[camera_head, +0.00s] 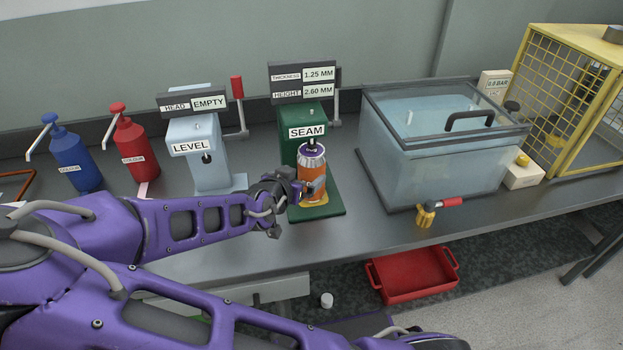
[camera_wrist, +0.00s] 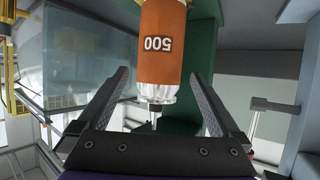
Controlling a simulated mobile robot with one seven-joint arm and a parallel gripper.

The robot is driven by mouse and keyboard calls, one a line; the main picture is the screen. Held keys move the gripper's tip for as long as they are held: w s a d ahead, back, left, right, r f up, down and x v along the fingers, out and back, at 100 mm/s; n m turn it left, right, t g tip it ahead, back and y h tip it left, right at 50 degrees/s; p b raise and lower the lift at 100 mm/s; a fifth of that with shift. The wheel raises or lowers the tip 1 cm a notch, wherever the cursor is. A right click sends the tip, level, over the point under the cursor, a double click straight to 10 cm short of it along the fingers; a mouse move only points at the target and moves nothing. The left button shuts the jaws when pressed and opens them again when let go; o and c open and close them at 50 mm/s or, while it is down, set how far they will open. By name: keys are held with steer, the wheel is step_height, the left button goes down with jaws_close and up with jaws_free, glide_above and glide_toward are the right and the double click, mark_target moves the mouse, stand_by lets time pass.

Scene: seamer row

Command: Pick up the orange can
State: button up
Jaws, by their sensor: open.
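The orange can (camera_head: 312,178) stands upright on the base of the green SEAM machine (camera_head: 309,120), under its head. In the wrist view the can (camera_wrist: 162,50) appears upside down, with the number 500 on its orange side and its silver top toward the bottom of the picture. My gripper (camera_head: 300,190) is at the can's left side in the head view. In the wrist view my gripper (camera_wrist: 163,85) is open, with one finger on each side of the can and gaps visible between fingers and can. Whether the fingers touch it lower down cannot be seen.
A pale blue LEVEL machine (camera_head: 196,150) stands to the left, with red (camera_head: 134,145) and blue (camera_head: 73,155) bottles beyond. A clear water tank (camera_head: 410,160) stands close on the right. A yellow valve with red handle (camera_head: 430,212) is at the counter's front edge. A red tray (camera_head: 412,278) lies below.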

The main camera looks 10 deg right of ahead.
steer(key=shift+b+x, duration=0.9)
steer(key=shift+x, duration=2.75)
steer(key=shift+f, duration=0.1)
jaws_close()
